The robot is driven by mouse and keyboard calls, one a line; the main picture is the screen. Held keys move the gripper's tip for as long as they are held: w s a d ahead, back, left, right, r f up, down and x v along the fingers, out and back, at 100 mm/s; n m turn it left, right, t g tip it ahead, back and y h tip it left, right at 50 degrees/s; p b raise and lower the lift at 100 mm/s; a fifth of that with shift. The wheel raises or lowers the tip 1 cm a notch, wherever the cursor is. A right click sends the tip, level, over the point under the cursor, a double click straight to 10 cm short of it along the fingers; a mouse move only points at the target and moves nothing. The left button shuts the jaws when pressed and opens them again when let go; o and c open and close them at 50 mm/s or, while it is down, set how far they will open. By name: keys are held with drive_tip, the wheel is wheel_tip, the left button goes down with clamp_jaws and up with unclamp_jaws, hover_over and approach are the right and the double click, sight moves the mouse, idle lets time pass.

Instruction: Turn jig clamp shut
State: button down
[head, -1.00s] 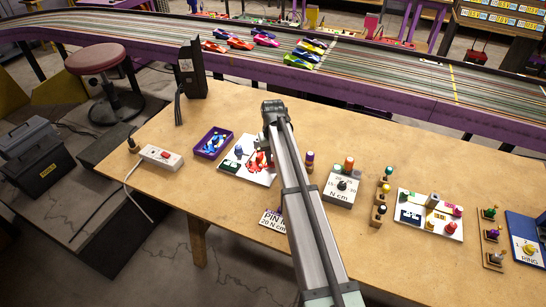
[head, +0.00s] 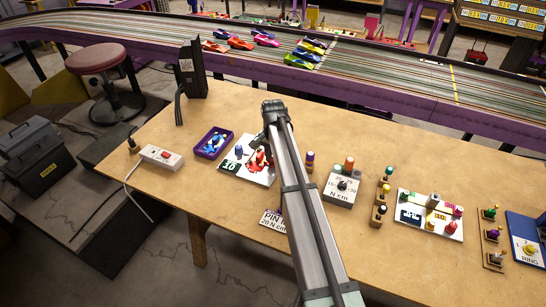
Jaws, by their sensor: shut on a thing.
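A white jig board (head: 264,179) lies on the wooden bench, left of the middle in the head view. Red parts that look like the jig clamp (head: 256,160) sit on its right half, with a blue peg (head: 239,152) at the back. A small dark green display (head: 230,168) with pale figures is at the board's left. My gripper (head: 267,149) points down over the right side of the board, shut at the red clamp. My arm hides part of the board and the fingertips, so the exact grip is hard to see.
A purple tray (head: 214,143) with blue parts stands to the left, beside a power strip (head: 161,157). A torque box (head: 342,188), loose posts and a second white jig (head: 430,214) stand to the right. The bench behind my gripper is clear.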

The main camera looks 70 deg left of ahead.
drive_tip(key=shift+m, duration=0.6)
drive_tip(key=c, duration=0.9)
unclamp_jaws()
drive_tip(key=shift+r, duration=0.1)
wheel_tip(320, 180, up, 14)
drive_tip(key=shift+w+f, duration=0.1)
drive_tip(key=shift+f, duration=0.1)
